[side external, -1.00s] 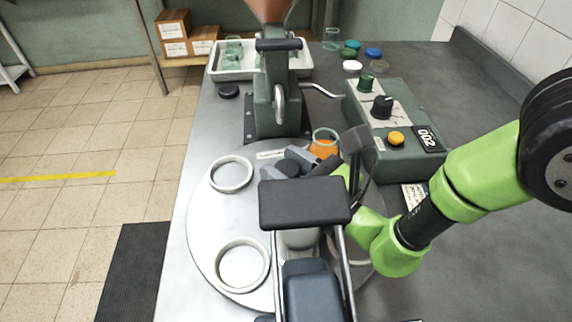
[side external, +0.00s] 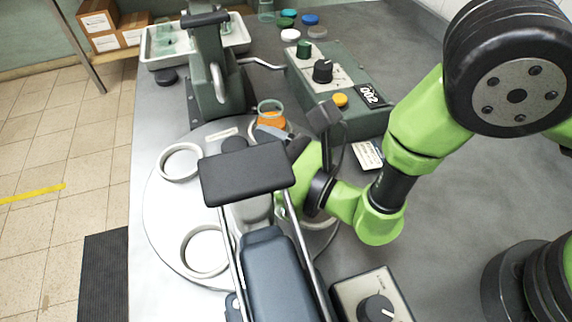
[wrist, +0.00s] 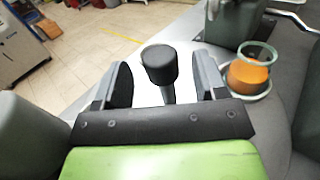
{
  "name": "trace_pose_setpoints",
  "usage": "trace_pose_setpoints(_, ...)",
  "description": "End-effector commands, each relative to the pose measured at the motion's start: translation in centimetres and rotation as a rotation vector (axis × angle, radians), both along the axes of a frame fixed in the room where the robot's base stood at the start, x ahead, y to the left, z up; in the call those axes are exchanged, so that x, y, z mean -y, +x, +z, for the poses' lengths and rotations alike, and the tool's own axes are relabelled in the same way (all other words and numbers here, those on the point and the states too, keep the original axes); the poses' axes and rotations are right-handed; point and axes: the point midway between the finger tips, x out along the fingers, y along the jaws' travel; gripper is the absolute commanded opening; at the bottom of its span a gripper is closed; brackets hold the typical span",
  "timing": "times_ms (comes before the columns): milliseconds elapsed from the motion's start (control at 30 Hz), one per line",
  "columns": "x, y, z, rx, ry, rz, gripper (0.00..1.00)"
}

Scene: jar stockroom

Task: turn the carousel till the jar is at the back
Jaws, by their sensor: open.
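The jar (side external: 270,116), glass with orange contents, sits upright in a ring holder at the far right edge of the grey carousel (side external: 165,215). It also shows right of my gripper in the wrist view (wrist: 252,70). A black knob (wrist: 160,64) stands up from the carousel on a post. My gripper (side external: 282,140) is open, its two jaws apart; in the wrist view the knob appears between and beyond the jaws (wrist: 163,82), with gaps on both sides. In the side view the knob (side external: 234,145) is left of the jaws. A black padded shape hides part of the carousel.
Empty ring holders (side external: 180,162) sit on the carousel's left side. A green machine (side external: 215,80) stands behind it. A control box (side external: 335,85) with a display stands back right. A white tray (side external: 160,62) and loose lids (side external: 290,35) lie at the back.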

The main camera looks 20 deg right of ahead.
Motion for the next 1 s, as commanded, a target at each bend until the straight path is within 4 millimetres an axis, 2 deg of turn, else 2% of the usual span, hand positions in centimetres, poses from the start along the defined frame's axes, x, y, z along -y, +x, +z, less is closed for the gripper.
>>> trace_pose_setpoints(100, 1.5, -1.8, -0.1, -0.005, -0.005, 0.003, 0.65)
trace_pose_setpoints(333, 3.5, -4.2, -0.1, -0.002, -0.003, 0.004, 0.65)
trace_pose_setpoints(533, 4.3, -4.9, -0.1, -0.002, -0.003, 0.000, 0.65)
trace_pose_setpoints(800, 4.4, -5.0, 0.0, -0.002, -0.001, 0.000, 0.65)
trace_pose_setpoints(833, 4.4, -5.0, 0.0, -0.002, -0.001, 0.000, 0.63)
trace_pose_setpoints(1000, 4.2, -4.6, 0.1, -0.023, 0.000, 0.042, 0.24)
